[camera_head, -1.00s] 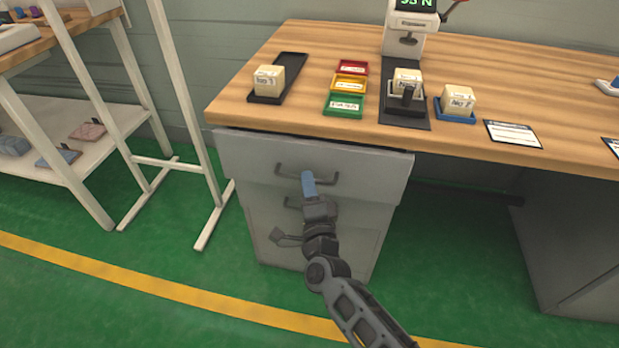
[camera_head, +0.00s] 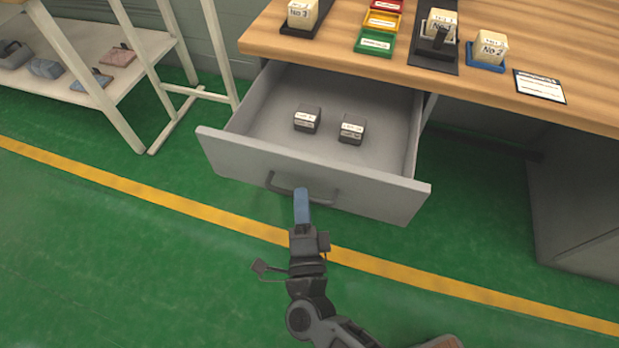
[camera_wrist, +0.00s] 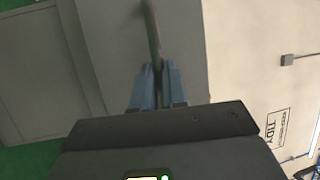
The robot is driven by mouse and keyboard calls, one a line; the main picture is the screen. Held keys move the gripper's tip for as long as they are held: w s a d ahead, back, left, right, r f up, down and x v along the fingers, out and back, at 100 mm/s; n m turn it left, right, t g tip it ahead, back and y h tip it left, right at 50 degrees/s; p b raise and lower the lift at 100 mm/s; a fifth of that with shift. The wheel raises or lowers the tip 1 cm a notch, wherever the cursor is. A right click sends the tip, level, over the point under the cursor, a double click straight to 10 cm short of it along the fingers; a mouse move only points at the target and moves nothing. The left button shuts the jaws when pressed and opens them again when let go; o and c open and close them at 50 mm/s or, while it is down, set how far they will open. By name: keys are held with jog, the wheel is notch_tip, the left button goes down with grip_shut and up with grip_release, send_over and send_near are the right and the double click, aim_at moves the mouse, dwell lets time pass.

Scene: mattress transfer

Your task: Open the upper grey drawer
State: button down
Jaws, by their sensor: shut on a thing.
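The upper grey drawer (camera_head: 262,163) is pulled well out from under the wooden workbench, in the head view. Two small dark labelled blocks, one on the left (camera_head: 307,119) and one on the right (camera_head: 352,130), lie inside it. The drawer's dark bar handle (camera_head: 283,188) is on its front. My gripper (camera_head: 301,192) is at the middle of the handle, its blue fingers shut on it. In the wrist view, the blue fingers (camera_wrist: 157,88) close around the handle bar (camera_wrist: 151,35). The part of the handle between the fingers is hidden.
The workbench top (camera_head: 560,60) carries foam blocks, coloured trays and a dark stand. A white-framed shelf (camera_head: 125,75) stands at the left. Green floor (camera_head: 130,250) with a yellow line is clear in front of the drawer.

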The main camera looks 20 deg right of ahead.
jog(key=shift+s+a, duration=0.5)
jog(key=shift+s, duration=0.25)
jog(key=c, duration=1.2)
grip_release()
jog(key=shift+o, duration=0.2)
jog(key=v, duration=0.7)
jog(key=shift+s+b, duration=0.35)
jog(key=shift+b, duration=0.05)
jog(key=shift+a+f, duration=0.1)
jog(key=s+d+r+n+g+y+p, duration=0.2)
jog(key=s+d+r+n+p, duration=0.1)
jog(key=s+d+r+n, duration=0.4)
jog(key=s+d+r+n+g+y+p, duration=0.2)
jog(key=s+d+r+n, duration=0.6)
jog(key=s+r+n, duration=0.4)
notch_tip(320, 180, up, 4)
jog(key=s+p, duration=0.1)
jog(key=s, duration=0.2)
jog(key=shift+d+r+n+g, duration=0.2)
jog(key=shift+d+n+g, duration=0.1)
jog(key=shift+n, duration=0.1)
